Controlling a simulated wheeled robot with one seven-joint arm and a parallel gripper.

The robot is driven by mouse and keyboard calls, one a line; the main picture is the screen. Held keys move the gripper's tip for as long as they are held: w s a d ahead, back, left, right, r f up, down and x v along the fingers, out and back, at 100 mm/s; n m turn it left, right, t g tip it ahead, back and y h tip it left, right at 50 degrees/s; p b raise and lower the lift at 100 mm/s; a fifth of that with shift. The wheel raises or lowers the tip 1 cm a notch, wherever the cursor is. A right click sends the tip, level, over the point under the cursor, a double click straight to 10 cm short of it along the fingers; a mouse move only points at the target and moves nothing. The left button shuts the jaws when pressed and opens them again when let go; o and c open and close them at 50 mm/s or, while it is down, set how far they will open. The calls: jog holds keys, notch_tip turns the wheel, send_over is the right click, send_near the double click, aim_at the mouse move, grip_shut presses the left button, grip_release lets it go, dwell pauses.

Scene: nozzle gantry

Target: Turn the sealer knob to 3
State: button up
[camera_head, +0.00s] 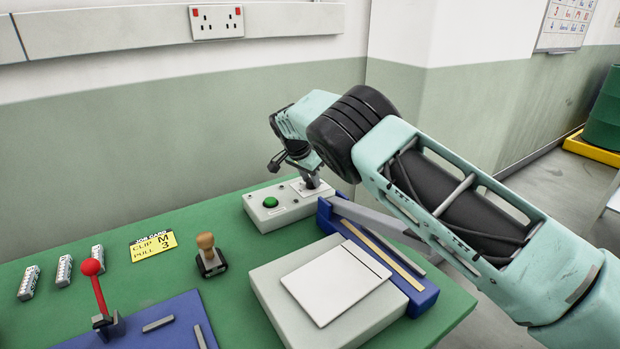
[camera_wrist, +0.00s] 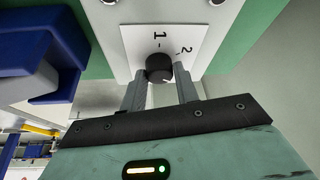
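The sealer knob (camera_wrist: 159,67) is a round black knob on a white dial plate (camera_wrist: 135,36) in the wrist view. The numbers 1 and 2 show on the plate; no 3 is visible, and the plate beside the right finger is partly covered. My gripper (camera_wrist: 160,78) has one finger on each side of the knob, and the fingertips appear to press against it. A small pale mark shows at the knob's lower right edge, but I cannot tell its setting surely. In the head view my gripper (camera_head: 312,184) reaches down to the plate, hiding the knob.
A grey control box (camera_head: 290,212) carries the plate and a green button (camera_head: 270,202). A blue-framed sealer (camera_head: 418,298) and a pale block with a white panel (camera_head: 335,283) stand in front. A stamp (camera_head: 208,255), a yellow job card (camera_head: 153,246) and a red-knobbed lever (camera_head: 92,268) are left.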

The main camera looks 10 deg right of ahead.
jog(key=o, duration=0.4)
jog(key=b+v, duration=0.2)
jog(key=v, duration=1.5)
jog(key=shift+r, duration=0.2)
